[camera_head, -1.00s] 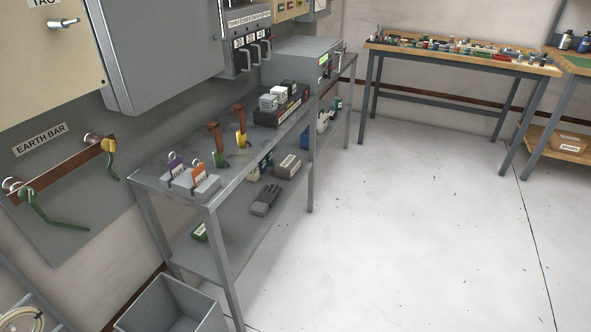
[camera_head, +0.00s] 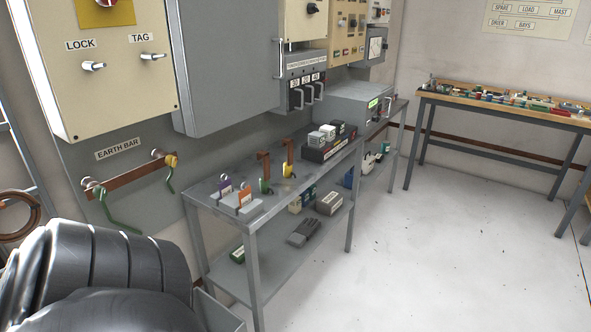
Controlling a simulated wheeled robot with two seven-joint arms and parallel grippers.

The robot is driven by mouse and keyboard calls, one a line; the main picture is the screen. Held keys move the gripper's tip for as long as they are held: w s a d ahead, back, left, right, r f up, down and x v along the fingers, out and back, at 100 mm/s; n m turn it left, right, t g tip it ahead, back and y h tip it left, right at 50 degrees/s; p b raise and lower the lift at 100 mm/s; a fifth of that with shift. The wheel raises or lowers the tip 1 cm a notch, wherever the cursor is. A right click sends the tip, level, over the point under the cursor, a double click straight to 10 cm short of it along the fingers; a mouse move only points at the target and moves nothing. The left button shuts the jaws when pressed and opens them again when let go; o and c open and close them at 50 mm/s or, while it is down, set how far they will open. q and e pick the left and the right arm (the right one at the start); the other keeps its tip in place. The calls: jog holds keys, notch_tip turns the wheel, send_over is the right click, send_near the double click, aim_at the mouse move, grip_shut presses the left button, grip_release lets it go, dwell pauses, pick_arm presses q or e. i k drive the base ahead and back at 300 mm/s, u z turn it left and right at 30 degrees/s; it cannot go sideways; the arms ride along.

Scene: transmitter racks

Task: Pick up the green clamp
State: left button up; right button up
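A green clamp (camera_head: 265,186) stands on the top of the grey metal table, with a copper-brown upright piece above it. A similar yellow clamp (camera_head: 288,171) stands just to its right. Another green piece (camera_head: 98,192) hangs at the left end of the earth bar (camera_head: 130,175), with a green cable below it. A yellow piece (camera_head: 171,160) sits at the bar's right end. A large black ribbed part, apparently of my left arm, fills the lower left corner. Neither gripper's fingers show, and nothing touches the clamps on the table.
Purple and orange tagged grey padlock-like pieces (camera_head: 244,199) stand at the table's near end (camera_head: 225,213). A rack of white and black blocks (camera_head: 322,150) and a grey box (camera_head: 358,107) stand farther back. The floor (camera_head: 420,250) at right is clear.

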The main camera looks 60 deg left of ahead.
aim_at(265, 186)
jog(key=u, duration=0.3)
jog(key=i, duration=2.4)
jog(key=u, duration=1.9)
jog(key=i, duration=1)
jog(key=u, duration=1.05)
